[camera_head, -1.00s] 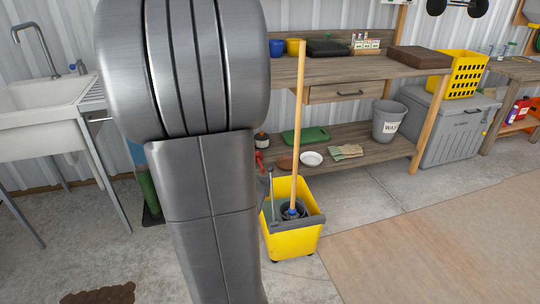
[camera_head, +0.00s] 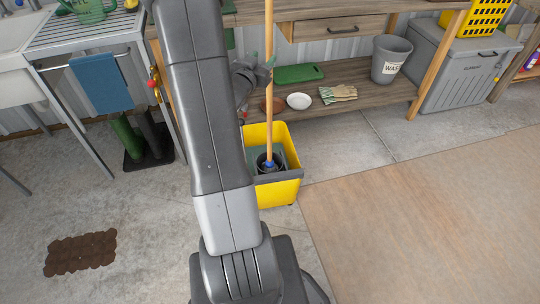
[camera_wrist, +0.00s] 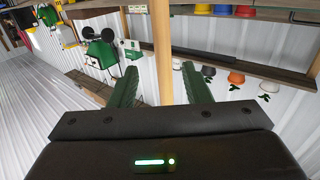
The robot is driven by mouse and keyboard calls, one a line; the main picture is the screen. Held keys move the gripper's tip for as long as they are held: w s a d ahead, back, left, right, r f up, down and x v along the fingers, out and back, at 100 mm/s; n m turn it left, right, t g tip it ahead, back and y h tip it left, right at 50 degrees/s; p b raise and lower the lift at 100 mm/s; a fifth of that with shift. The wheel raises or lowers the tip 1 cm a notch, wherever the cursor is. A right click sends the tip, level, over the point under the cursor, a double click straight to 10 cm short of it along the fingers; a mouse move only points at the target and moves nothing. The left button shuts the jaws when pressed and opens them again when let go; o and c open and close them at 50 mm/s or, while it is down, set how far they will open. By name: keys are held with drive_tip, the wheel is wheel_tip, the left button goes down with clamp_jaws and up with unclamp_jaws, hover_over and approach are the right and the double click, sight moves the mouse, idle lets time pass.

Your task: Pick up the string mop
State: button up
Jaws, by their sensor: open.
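The string mop (camera_head: 268,118) stands upright, its long wooden handle rising from the yellow mop bucket (camera_head: 280,192) to beyond the top of the head view. Its blue collar sits at the wringer and the strings are hidden inside the bucket. My gripper (camera_head: 260,73) is at the handle, well above the bucket and partly hidden by my arm. In the wrist view my gripper (camera_wrist: 160,72) is open, with the mop handle (camera_wrist: 163,40) showing upright between its two green fingers. I see a gap on each side of the handle.
A sink stand is at left. The right floor is clear.

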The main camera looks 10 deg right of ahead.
sight(268, 51)
drive_tip(key=shift+x, duration=3.45)
drive_tip(key=shift+w+a, duration=0.15)
drive_tip(key=shift+a, duration=0.05)
clamp_jaws()
